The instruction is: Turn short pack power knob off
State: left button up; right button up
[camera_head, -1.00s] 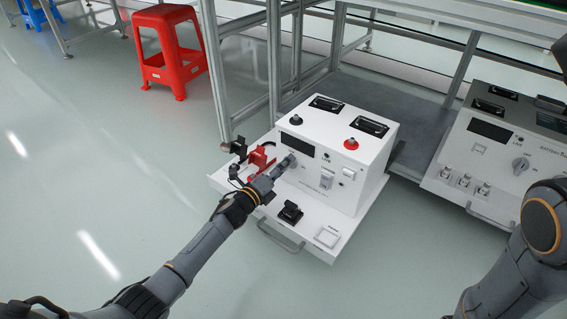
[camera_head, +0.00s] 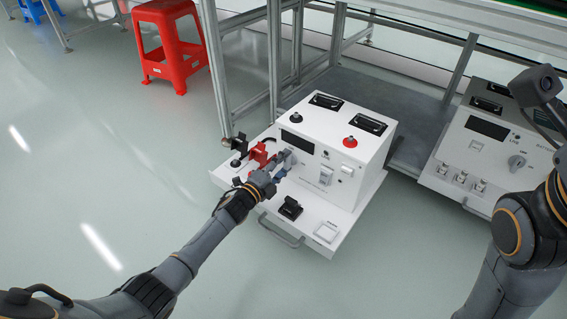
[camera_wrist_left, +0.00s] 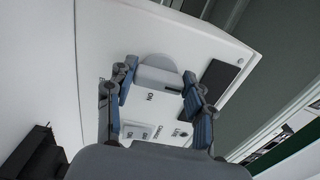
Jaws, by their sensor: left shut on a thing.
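The white power unit (camera_head: 337,152) stands on a pull-out tray under the bench in the head view. My left gripper (camera_head: 284,162) reaches its front panel, just below the dark display (camera_head: 297,142). In the left wrist view, a pale grey knob (camera_wrist_left: 158,78) with a raised bar sits between the fingers of my left gripper (camera_wrist_left: 160,92), which is shut on it. The letters "NO" show upside down or turned near the knob. In the head view the fingers largely hide the knob. The fingers of my right gripper are not visible.
A red clamp-like part (camera_head: 259,154) and a black block (camera_head: 290,208) are on the tray (camera_head: 225,180). A second grey unit (camera_head: 485,150) with its own knob (camera_head: 516,162) stands to the right. A red stool (camera_head: 168,40) stands at the upper left. The left floor is clear.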

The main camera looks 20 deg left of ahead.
pick_arm(q)
jog(key=o, duration=1.2)
jog(key=shift+c, duration=0.2)
jog(key=v, duration=1.2)
